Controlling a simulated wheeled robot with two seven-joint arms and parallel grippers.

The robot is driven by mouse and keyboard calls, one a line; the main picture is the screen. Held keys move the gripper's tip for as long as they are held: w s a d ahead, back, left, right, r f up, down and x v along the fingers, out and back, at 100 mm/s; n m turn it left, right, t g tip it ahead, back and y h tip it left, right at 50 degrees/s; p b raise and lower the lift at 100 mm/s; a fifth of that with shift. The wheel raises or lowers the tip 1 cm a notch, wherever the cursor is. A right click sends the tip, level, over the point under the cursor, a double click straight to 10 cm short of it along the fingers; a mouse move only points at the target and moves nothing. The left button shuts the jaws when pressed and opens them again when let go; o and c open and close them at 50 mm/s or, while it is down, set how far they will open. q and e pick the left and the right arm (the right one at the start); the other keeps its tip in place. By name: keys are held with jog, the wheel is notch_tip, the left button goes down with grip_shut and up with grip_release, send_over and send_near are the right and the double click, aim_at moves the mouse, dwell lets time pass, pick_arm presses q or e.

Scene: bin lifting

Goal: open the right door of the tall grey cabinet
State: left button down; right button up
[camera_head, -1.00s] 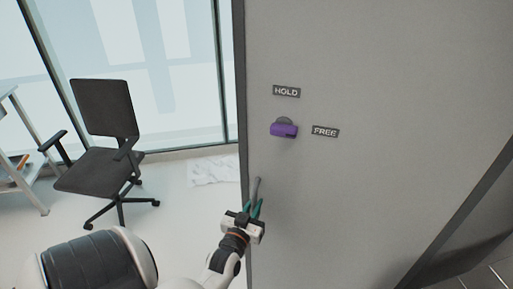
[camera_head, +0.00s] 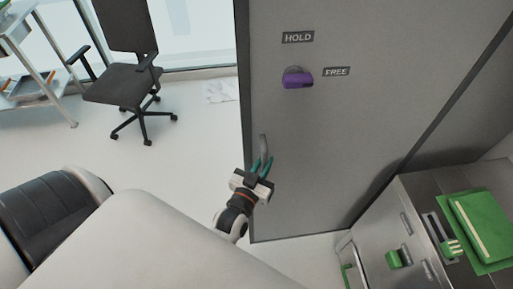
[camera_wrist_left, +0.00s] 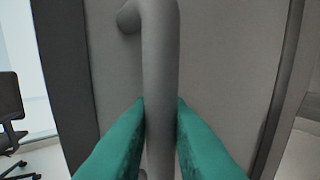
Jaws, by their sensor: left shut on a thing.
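The grey cabinet door (camera_head: 330,150) fills the middle of the head view. Its curved grey handle (camera_head: 264,146) is low on the door, near its left edge. My left gripper (camera_head: 262,167) has teal fingers and is shut on the handle. In the left wrist view the handle (camera_wrist_left: 160,60) runs upright between the two fingers (camera_wrist_left: 160,112). A purple knob (camera_head: 298,79) sits above the handle, with a HOLD label (camera_head: 298,37) above it and a FREE label (camera_head: 336,72) to its right. My right gripper is not in view.
A metal unit (camera_head: 375,243) with green items, including a green folder (camera_head: 480,228), stands at the lower right, close to the door. A black office chair (camera_head: 125,88) and a white shelf cart (camera_head: 45,60) stand at the left.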

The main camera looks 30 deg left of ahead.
pick_arm(q)
jog(key=shift+w, duration=0.1)
jog(key=c, duration=1.4)
grip_release()
jog(key=shift+d, duration=0.1)
jog(key=s+d+b, duration=0.1)
jog(key=s+b, duration=0.2)
jog(key=s, duration=0.9)
jog(key=shift+d, duration=0.2)
jog(key=shift+w, duration=0.1)
